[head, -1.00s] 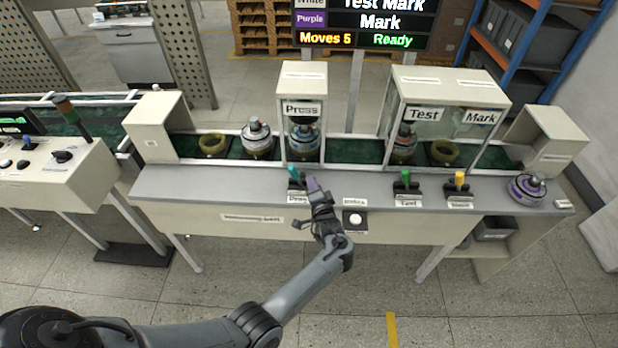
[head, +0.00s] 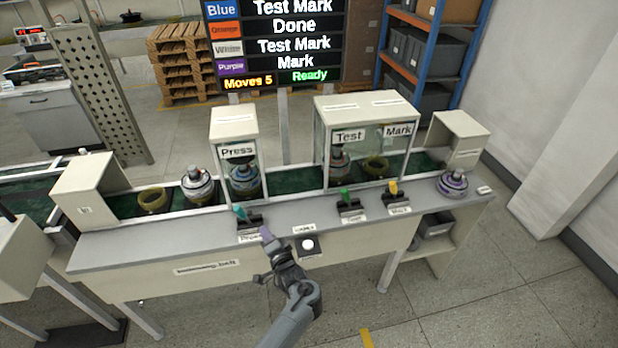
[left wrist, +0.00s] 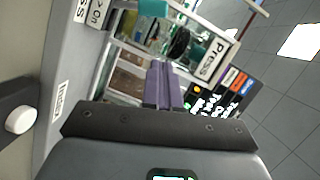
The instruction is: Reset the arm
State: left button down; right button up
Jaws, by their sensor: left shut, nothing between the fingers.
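My left gripper (head: 266,238) is over the front edge of the bench, close to the teal Press lever (head: 241,213). Its purple fingers (left wrist: 163,85) are shut together with nothing between them in the left wrist view. The teal lever also shows at the top of the left wrist view (left wrist: 152,8). A white round button (head: 307,244) sits on a black base just right of the gripper, apart from it. The green Test lever (head: 345,196) and the yellow Mark lever (head: 393,188) stand farther right. My right gripper is not in view.
The Press booth (head: 235,125) and Test/Mark booth (head: 366,105) stand over the green conveyor. A blue-topped motor is in the Press booth, a white one (head: 197,184) left of it. A purple motor (head: 452,184) sits at the bench's right end. The board (head: 277,45) reads Moves 5, Ready.

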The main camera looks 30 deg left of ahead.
pick_arm(q)
jog(key=s+a+f+m+h, duration=0.2)
jog(key=s+f, duration=0.4)
jog(key=s, duration=0.3)
jog(key=s+a+f+m+h, duration=0.1)
jog(key=s+a+f, duration=0.1)
jog(key=s+f, duration=0.65)
jog(key=s+d+r+n+g+h, duration=0.25)
jog(key=s+d+r+h, duration=0.45)
jog(key=d, duration=0.4)
jog(key=s+d+r+n+g+h, duration=0.25)
jog(key=s+d+r+h, duration=0.25)
jog(key=s+d+r, duration=0.5)
notch_tip(320, 180, up, 23)
jog(key=d+p, duration=0.1)
jog(key=p, duration=2.3)
jog(key=shift+w+d+r+m, duration=0.2)
jog(key=shift+w+m, duration=0.1)
jog(key=shift+w, duration=0.05)
